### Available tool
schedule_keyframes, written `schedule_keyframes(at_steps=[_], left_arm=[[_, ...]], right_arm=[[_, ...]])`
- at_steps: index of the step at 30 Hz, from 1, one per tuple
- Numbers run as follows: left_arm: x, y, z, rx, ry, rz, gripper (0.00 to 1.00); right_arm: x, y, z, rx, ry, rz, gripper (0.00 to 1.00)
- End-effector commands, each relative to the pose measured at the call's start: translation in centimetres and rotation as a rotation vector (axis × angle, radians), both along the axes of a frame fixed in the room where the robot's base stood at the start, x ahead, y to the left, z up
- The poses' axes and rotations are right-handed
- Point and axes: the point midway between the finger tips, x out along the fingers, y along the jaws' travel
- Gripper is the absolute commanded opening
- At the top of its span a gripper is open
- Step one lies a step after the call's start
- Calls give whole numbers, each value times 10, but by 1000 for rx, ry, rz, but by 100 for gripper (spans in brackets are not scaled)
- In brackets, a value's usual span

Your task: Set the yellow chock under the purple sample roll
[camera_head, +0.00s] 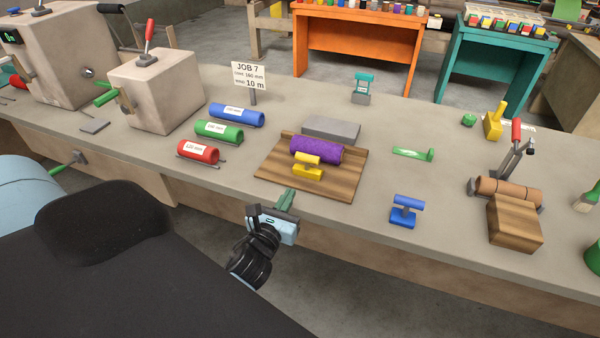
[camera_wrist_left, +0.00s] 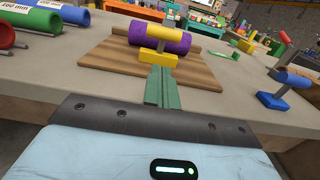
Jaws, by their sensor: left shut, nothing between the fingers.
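The purple sample roll (camera_head: 316,150) lies on a wooden board (camera_head: 270,175) on the bench. The yellow chock (camera_head: 308,172) stands on the board at the near side of the roll, its upper bar in front of the roll; I cannot tell if they touch. In the left wrist view the chock (camera_wrist_left: 158,57) overlaps the middle of the purple roll (camera_wrist_left: 180,42). My left gripper (camera_head: 287,197) is shut and empty, with green fingers at the board's near edge, apart from the chock. My right gripper is not in view.
Blue (camera_head: 237,115), green (camera_head: 219,131) and red (camera_head: 198,152) rolls lie to the left. A grey block (camera_head: 331,128) is behind the purple roll. A blue chock-like piece (camera_head: 405,212) stands to the right. The bench between it and the board is clear.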

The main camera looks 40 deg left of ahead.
Motion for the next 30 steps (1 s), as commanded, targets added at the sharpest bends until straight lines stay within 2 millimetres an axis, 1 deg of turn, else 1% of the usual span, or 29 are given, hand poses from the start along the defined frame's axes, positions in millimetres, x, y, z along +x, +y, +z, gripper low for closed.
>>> schedule_keyframes(at_steps=[1, 9, 15, 21, 30], left_arm=[[11, 3, 4, 0, -6, 0, 0], [59, 14, 3, -1, -3, 1, 0], [81, 19, 1, -1, -2, 0, 0], [90, 22, 0, -2, 0, 0, 0], [91, 22, 0, -1, 0, 0, 0]], right_arm=[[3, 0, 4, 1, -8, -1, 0], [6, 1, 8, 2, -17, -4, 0], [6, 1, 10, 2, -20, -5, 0], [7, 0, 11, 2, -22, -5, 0], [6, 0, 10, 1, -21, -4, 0]])
